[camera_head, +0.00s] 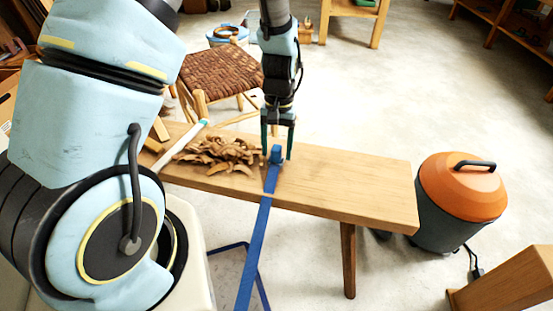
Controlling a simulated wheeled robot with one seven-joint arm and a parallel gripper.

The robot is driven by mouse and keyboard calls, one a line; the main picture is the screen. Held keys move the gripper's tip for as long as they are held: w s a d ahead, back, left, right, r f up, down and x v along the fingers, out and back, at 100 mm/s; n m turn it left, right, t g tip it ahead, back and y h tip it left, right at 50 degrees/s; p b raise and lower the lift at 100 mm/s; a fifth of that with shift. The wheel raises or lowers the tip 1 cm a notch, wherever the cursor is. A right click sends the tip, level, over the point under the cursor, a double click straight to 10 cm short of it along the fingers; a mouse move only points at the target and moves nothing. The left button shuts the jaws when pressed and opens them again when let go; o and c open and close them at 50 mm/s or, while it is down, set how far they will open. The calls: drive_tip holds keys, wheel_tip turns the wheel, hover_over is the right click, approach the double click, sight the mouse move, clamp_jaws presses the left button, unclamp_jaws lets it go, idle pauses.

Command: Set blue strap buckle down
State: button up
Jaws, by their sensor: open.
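The blue strap buckle (276,154) rests on the wooden bench (350,185), near the middle of its top. The blue strap (258,235) runs from the buckle over the bench's front edge and down toward the floor. My gripper (278,156) points straight down at the buckle, with its fingers open on either side of it. Whether either finger touches the buckle is too small to tell.
A pile of bark strips (218,154) and a pale stick tool (180,147) lie left of the buckle. The bench's right end is clear. A woven stool (220,73) stands behind, and an orange-lidded bin (462,187) stands right of the bench.

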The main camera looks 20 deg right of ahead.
drive_tip(key=shift+s+a+f, duration=0.1)
drive_tip(key=shift+f, duration=0.55)
drive_tip(key=shift+c, duration=0.3)
drive_tip(key=shift+r, duration=0.1)
clamp_jaws()
